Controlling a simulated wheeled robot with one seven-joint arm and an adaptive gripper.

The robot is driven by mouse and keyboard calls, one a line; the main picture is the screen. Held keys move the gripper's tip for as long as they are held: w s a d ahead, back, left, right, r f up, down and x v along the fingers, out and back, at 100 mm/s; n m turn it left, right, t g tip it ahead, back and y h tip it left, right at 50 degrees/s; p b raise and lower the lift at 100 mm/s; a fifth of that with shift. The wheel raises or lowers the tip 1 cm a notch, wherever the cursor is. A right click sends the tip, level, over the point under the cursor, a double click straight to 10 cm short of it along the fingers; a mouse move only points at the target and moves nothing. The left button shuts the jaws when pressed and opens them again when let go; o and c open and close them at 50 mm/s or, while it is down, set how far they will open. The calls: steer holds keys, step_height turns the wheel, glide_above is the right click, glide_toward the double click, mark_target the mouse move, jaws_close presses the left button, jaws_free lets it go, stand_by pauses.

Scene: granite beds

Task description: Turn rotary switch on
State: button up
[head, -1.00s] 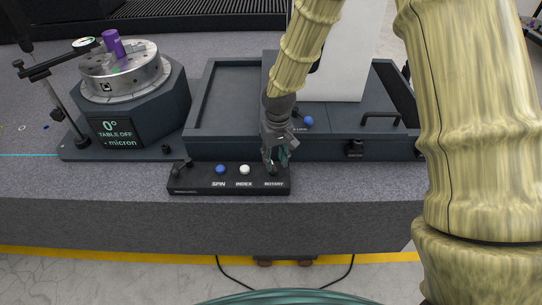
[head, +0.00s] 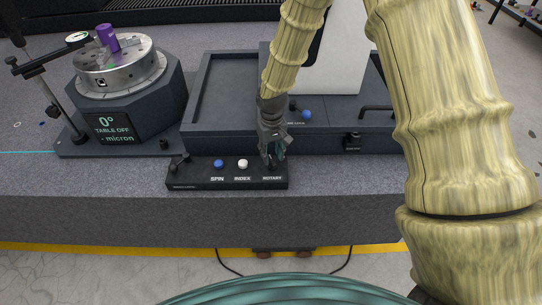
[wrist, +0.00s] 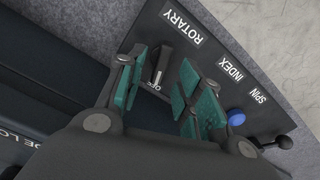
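The rotary switch (wrist: 162,64) is a dark knob on the black control panel (head: 200,183), beside the "ROTARY" label, with "OFF" lettering near its lower end. In the wrist view my gripper (wrist: 162,88) is open, with one green-padded finger on each side of the knob. The knob shows between the fingers, apart from both pads as far as I can see. In the head view my gripper (head: 272,160) is over the right end of the panel and hides most of the switch. The turntable display (head: 113,127) reads "0° TABLE OFF".
The blue SPIN button (head: 219,164), white INDEX button (head: 243,164) and a small lever (head: 180,162) sit left on the same panel. A dark tray unit (head: 215,141) stands directly behind. The round turntable (head: 112,75) with a purple piece is at left.

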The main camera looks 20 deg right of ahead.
steer(key=shift+f, duration=1.25)
steer(key=shift+c, duration=0.4)
jaws_close()
